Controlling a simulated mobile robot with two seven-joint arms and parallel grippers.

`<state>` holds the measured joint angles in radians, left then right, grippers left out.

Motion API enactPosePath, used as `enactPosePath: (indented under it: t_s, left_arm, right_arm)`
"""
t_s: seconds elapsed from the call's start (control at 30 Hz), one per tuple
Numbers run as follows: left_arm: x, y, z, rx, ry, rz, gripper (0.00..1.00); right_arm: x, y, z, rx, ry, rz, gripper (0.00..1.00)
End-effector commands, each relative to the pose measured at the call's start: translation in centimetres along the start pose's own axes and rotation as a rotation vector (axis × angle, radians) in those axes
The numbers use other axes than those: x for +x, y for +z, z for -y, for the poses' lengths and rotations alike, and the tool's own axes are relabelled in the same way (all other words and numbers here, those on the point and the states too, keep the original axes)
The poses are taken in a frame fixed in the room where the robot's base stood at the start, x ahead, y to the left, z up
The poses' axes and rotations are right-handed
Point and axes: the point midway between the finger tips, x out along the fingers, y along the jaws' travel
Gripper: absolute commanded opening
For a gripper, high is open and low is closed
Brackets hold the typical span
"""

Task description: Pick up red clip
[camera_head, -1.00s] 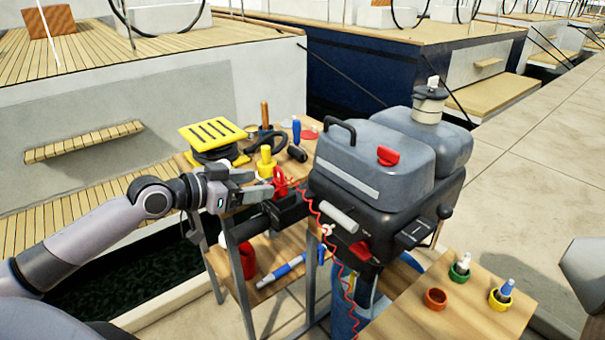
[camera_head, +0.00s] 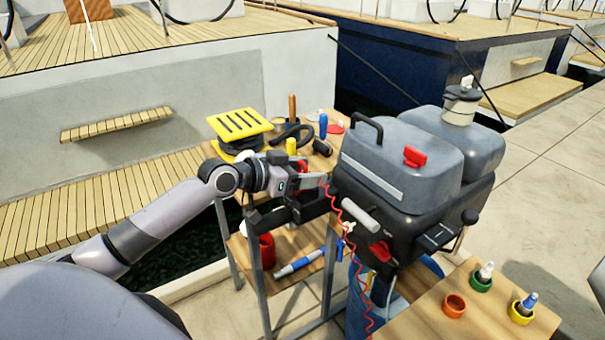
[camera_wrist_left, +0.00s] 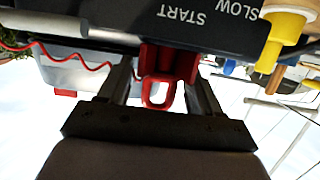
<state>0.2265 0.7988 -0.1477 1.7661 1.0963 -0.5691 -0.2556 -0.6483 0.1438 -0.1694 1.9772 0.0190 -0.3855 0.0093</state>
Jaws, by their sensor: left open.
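The red clip (camera_wrist_left: 158,92) has a small loop and shows between the two fingers of my left gripper (camera_wrist_left: 161,76) in the left wrist view. The fingers stand apart on either side of it, with gaps visible. The clip's far end meets a dark panel (camera_wrist_left: 110,22) marked START and SLOW, seen upside down. In the head view my left gripper (camera_head: 318,182) is at the table, left of the grey outboard motor (camera_head: 395,165). There it hides most of the clip; a bit of red (camera_head: 303,167) shows behind it. My right gripper is not in view.
A red coiled cord (camera_head: 327,207) hangs beside the motor. A lower shelf (camera_head: 300,240) holds a red cup (camera_head: 267,250) and a blue-white marker (camera_head: 298,263).

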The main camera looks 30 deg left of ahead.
Motion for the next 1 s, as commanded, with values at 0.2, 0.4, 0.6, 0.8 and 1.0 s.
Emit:
enactPosePath:
  t_s: [0.2,0.4,0.6,0.8,1.0]
  left_arm:
    - [1.08,-0.01,-0.05,0.0,0.001,0.0,0.64]
    - [1.05,0.02,-0.05,0.001,0.001,0.0,0.58]
    - [1.03,0.01,-0.04,0.001,0.0,0.0,0.13]
    - [1.02,-0.01,-0.03,0.001,0.0,0.0,0.13]
    - [0.89,-0.47,-0.01,0.002,0.0,-0.002,0.13]
  right_arm:
    - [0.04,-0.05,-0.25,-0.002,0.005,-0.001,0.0]
    - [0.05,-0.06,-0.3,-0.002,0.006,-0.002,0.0]
    - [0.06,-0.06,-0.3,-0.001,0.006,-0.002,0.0]
    - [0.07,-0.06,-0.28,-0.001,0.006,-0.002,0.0]
    - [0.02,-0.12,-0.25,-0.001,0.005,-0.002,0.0]
